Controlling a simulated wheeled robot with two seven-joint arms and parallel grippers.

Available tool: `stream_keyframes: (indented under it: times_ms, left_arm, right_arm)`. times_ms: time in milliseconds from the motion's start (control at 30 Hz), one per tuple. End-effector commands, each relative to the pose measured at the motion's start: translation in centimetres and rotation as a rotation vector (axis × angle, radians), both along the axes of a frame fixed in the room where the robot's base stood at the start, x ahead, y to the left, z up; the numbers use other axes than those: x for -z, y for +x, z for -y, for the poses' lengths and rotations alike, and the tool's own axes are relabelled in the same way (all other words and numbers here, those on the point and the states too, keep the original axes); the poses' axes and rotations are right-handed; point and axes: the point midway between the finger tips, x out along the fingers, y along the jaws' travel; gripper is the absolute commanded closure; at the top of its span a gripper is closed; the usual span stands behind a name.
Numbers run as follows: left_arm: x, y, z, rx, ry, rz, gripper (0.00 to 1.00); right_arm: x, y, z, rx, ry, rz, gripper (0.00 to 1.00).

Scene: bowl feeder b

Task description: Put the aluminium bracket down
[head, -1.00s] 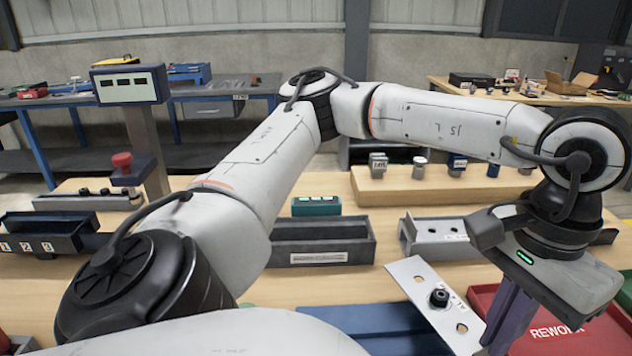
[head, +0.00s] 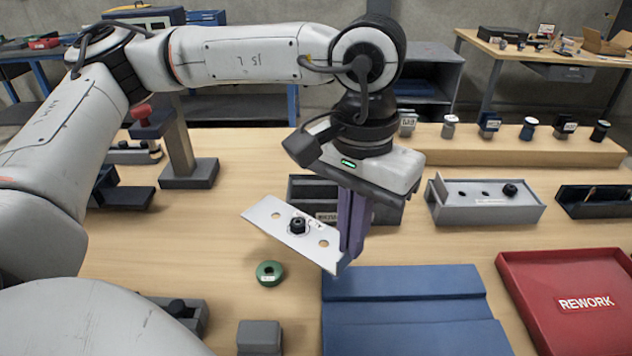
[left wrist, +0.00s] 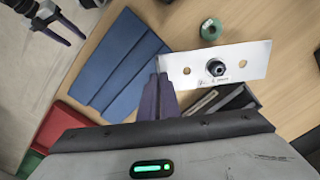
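The aluminium bracket (head: 268,219) is a flat silver plate with holes and a black knob-like part in its middle. My left gripper (head: 347,258) is shut on one end of it and holds it tilted above the table, left of the blue mat (head: 410,311). In the left wrist view, the bracket (left wrist: 248,58) sticks out to the right from the purple fingers (left wrist: 162,83). My right gripper (left wrist: 66,32) shows at the top left of the left wrist view, its fingers apart and empty. It is not in the head view.
A green ring (head: 269,273) lies on the wood below the bracket. A dark grey bin (head: 300,187) stands behind the gripper. A grey channel fixture (head: 462,210) and the red REWORK tray (head: 540,322) are at right. A small grey block (head: 259,337) is in front. Wood between is clear.

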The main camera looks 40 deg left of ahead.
Motion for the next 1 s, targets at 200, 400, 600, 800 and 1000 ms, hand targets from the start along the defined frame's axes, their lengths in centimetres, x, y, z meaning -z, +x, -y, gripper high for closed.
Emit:
stream_keyframes:
  times_ms: [200,400,600,800,1000]
  left_arm:
    - [-1.0,1.5,-1.2,-0.303,0.0,0.001,1.0]
    - [-2.3,3.3,-3.2,-0.771,0.002,-0.002,1.0]
    - [-3.8,5.1,-5.5,-1.287,0.001,-0.005,1.0]
    - [-5.1,6.4,-8.1,-1.802,0.002,-0.009,1.0]
    - [-6.4,7.4,-10.8,-2.316,0.002,-0.012,1.0]
  right_arm:
    - [-0.2,0.0,0.0,0.001,0.001,0.0,0.11]
    - [-0.3,0.0,0.0,0.001,0.001,0.0,0.11]
    - [-0.3,-0.2,0.1,0.003,0.0,-0.004,0.11]
    - [-0.3,-0.2,0.2,0.004,-0.001,-0.007,0.11]
    - [-0.5,-0.2,0.3,0.006,0.0,-0.005,0.11]
